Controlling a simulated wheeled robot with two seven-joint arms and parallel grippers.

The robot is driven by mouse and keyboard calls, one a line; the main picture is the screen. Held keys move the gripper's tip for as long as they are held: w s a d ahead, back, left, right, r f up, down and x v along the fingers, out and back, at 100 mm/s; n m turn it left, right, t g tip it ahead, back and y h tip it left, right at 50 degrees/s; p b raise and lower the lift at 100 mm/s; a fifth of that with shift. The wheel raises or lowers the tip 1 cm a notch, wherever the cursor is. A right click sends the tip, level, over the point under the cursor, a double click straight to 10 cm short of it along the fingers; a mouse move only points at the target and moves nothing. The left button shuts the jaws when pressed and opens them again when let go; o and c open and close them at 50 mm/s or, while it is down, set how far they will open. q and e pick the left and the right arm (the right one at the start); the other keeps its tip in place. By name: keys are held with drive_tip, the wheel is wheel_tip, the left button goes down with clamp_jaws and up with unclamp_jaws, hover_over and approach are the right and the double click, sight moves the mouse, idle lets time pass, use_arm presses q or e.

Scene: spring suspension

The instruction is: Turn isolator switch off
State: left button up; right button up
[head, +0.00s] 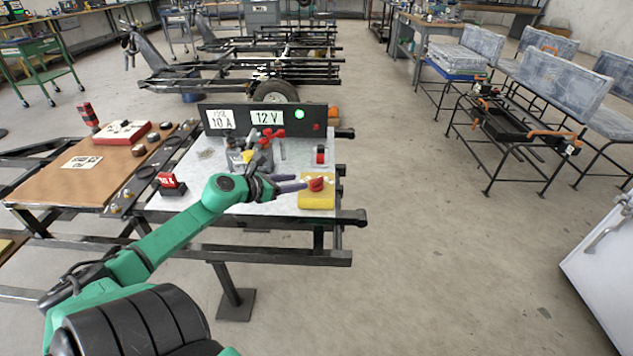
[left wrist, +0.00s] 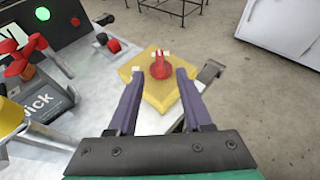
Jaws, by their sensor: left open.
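The isolator switch is a red knob (head: 316,184) on a yellow square base (head: 318,200), at the right front of the light bench top. In the left wrist view the red knob (left wrist: 160,66) stands up from the yellow base (left wrist: 158,88). My left gripper (head: 292,182) reaches in from the left. In the left wrist view its two purple fingers (left wrist: 158,72) are open, one on each side of the knob, with gaps to it. The knob does not appear to be touched. My right gripper does not show.
A black panel (head: 262,117) with "10 A" and "12 V" labels and a lit green lamp (head: 300,114) stands behind. Red and yellow parts (head: 255,157) sit left of the switch. A small red-topped part (head: 320,155) is behind it. Open floor (head: 430,230) lies to the right.

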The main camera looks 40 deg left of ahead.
sight(316, 179)
use_arm(q)
drive_tip(key=b+x, duration=0.1)
drive_tip(key=x, duration=0.8)
drive_tip(key=shift+w, duration=0.2)
clamp_jaws()
